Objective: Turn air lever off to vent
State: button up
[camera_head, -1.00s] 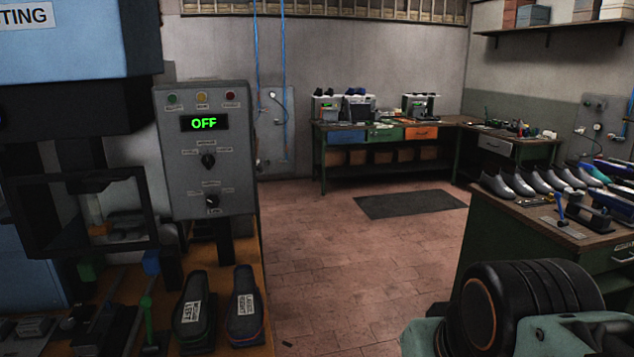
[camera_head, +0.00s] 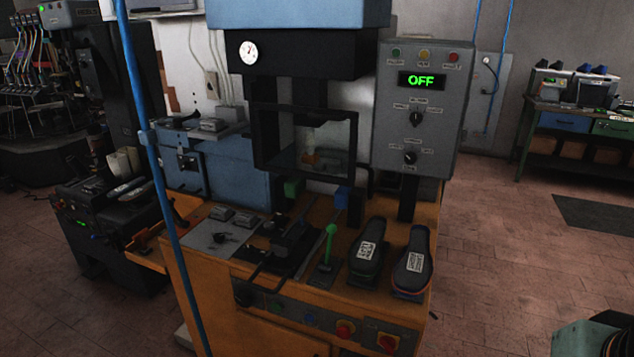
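A press (camera_head: 310,50) with a round white gauge (camera_head: 249,52) on its front stands over an orange bench (camera_head: 210,281). A grey control box (camera_head: 391,166) at its right shows a green OFF display (camera_head: 422,80) above two black knobs. A lever with a green ball top (camera_head: 330,231) stands upright on the bench, left of two dark shoe forms (camera_head: 369,246). A long black handle (camera_head: 268,262) lies to its left. I cannot tell which of these is the air lever. My gripper is not in view; only a bit of my arm shows at the bottom right corner.
A blue hose (camera_head: 160,190) runs down in front of the bench's left side. A dark machine (camera_head: 104,227) stands left. Tiled floor (camera_head: 508,258) is open at the right; a green workbench (camera_head: 560,152) is behind.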

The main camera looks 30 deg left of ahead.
aim_at(172, 203)
jog(key=u, duration=2)
jog(key=i+j+u, duration=0.25)
jog(key=i, duration=0.65)
jog(key=i+j+u, duration=0.2)
jog(key=i, duration=0.65)
jog(key=k+j+z, duration=0.15)
jog(key=k+z, duration=0.15)
jog(key=i+l+u, duration=0.35)
